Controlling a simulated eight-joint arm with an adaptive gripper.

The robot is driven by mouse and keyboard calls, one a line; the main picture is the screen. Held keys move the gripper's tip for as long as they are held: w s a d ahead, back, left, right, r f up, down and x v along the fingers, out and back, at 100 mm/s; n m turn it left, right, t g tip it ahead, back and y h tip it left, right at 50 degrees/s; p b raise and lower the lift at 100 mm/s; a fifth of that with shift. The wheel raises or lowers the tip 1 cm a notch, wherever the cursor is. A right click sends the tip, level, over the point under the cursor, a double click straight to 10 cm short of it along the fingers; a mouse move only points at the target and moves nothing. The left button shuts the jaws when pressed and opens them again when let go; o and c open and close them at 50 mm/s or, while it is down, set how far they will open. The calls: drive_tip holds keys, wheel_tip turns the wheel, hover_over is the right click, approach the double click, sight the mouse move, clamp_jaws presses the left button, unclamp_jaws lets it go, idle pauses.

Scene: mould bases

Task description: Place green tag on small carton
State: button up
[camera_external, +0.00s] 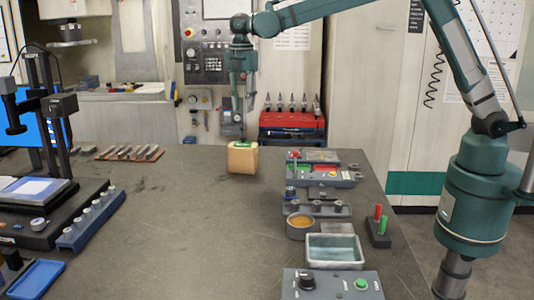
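The small carton (243,160) is a tan box on the dark table, near the far edge at the middle of the view. The green tag (242,144) shows as a small green patch at the carton's top; it appears to lie on it, but a tiny gap cannot be ruled out. My gripper (241,137) points down directly above the tag and carton, with its tips close to the tag. The fingers are too small and overlapped to tell whether they are open, or whether they touch the tag.
Several trays and fixtures (318,208) line the table's right side, with a grey bin (334,262) and a control box (300,285) in front. A black stand (52,110) and a blue rack (85,235) are at left. The table's middle (190,220) is clear.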

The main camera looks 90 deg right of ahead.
drive_tip(key=shift+r, duration=0.25)
idle(0.7)
drive_tip(key=s+a+r+m+t, duration=0.15)
drive_tip(key=s+r, duration=0.25)
drive_tip(key=s, duration=0.5)
drive_tip(key=s+a+r+m+t, duration=0.1)
drive_tip(key=s+a+r+m, duration=0.2)
drive_tip(key=s, duration=0.5)
drive_tip(key=s+a+r+m+t, duration=0.1)
drive_tip(key=s+r+m, duration=0.1)
drive_tip(key=s+r, duration=0.5)
drive_tip(key=s+f+m+t, duration=0.1)
drive_tip(key=s+f+m, duration=0.1)
drive_tip(key=s, duration=0.7)
drive_tip(key=s+a+f+m+t, duration=0.1)
drive_tip(key=s+f+m, duration=0.2)
drive_tip(key=s, duration=0.7)
drive_tip(key=s+a+f+m+t, duration=0.1)
drive_tip(key=s+f+m, duration=0.2)
drive_tip(key=s+f, duration=0.3)
drive_tip(key=shift+s+a+f+t, duration=0.15)
drive_tip(key=shift+s+a+t, duration=0.15)
drive_tip(key=shift+s, duration=1.75)
drive_tip(key=shift+f, duration=0.1)
